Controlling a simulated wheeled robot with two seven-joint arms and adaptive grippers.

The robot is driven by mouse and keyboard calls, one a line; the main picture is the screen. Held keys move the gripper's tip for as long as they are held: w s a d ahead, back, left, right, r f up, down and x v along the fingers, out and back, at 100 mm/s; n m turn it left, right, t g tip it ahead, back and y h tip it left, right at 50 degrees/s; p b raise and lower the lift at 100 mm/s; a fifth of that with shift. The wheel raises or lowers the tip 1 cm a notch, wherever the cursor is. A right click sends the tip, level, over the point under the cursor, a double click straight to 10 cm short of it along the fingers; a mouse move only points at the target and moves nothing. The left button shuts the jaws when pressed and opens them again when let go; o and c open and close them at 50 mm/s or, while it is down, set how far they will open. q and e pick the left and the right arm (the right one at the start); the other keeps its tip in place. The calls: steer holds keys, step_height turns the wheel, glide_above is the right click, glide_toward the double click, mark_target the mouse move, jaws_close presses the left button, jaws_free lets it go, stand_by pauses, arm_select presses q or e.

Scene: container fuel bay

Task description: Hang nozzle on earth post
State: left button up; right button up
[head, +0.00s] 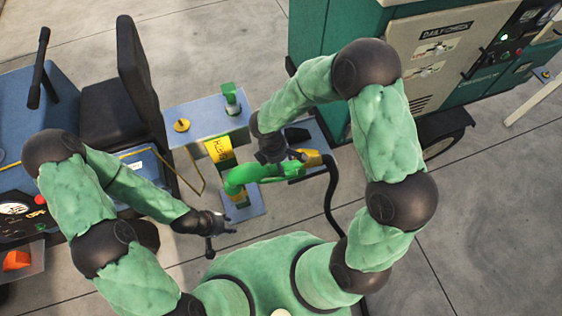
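The green nozzle (262,172) lies roughly level, its curved spout end at the left and its yellow-and-black rear end at the right, where a black hose (333,195) runs off. My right gripper (284,156) is at the nozzle's body and looks shut on it; the arm and nozzle hide part of the contact. A yellow lettered plate (220,151), possibly marking the earth post, stands just behind the spout. Below the spout is a small green-and-yellow fitting on a blue-grey plate (256,205); I cannot tell whether the spout touches it. My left gripper (222,238) is empty, fingers apart, left of this plate.
A blue-grey box (190,111) with a yellow knob and green fitting stands behind the nozzle. A blue vehicle with a black seat (108,119) is at the left. A green-and-cream machine (440,52) stands at the back right.

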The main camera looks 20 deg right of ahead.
stand_by(0.3)
step_height(320, 180, up, 12)
steer(key=a, duration=0.2)
steer(key=shift+w+a+f, duration=0.15)
steer(key=shift+w, duration=0.25)
